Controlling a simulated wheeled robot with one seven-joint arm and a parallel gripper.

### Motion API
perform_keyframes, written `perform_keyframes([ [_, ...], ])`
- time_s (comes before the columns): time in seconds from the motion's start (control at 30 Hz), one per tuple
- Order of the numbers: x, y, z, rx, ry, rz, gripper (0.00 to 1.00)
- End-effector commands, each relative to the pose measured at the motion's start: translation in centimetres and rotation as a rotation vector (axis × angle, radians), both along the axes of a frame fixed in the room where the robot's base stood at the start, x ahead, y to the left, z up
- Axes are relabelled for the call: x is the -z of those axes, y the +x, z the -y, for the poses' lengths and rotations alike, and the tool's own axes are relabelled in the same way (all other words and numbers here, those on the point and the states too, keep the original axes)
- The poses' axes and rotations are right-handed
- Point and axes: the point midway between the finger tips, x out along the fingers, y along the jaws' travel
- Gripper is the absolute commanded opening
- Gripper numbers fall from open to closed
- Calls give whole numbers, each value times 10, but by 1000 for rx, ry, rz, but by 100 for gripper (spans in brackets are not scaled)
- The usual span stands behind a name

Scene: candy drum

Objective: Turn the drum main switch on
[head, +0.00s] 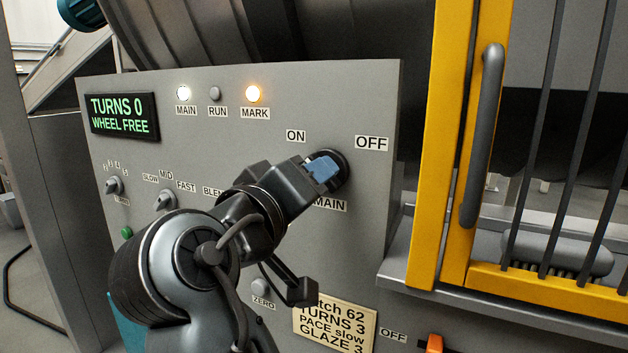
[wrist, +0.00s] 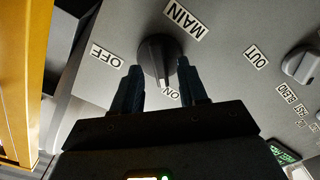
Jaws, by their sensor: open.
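The main switch is a dark round knob (wrist: 153,50) on the grey panel, above the MAIN label in the head view. In the wrist view its raised grip points down toward the ON label (wrist: 171,93), away from the OFF label (wrist: 107,56). My gripper (wrist: 159,68) is open, with one finger on each side of the knob's grip; I cannot tell whether they touch it. In the head view my gripper (head: 323,168) covers much of the knob (head: 343,163). The MAIN lamp (head: 183,93) is lit white.
The display (head: 123,115) reads TURNS 0, WHEEL FREE. The MARK lamp (head: 253,93) glows orange; the RUN lamp (head: 215,93) is dark. Smaller knobs (head: 165,199) sit left on the panel, partly behind my arm. A yellow barred gate (head: 455,150) stands close on the right.

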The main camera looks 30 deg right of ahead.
Motion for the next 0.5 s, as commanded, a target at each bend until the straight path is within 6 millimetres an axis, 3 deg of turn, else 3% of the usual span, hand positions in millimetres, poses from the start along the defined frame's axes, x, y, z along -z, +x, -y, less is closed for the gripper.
perform_keyframes([
  [0.2,2,-22,-31,-6,1,3,43],
  [0.5,0,-37,-52,-2,-1,2,43],
])
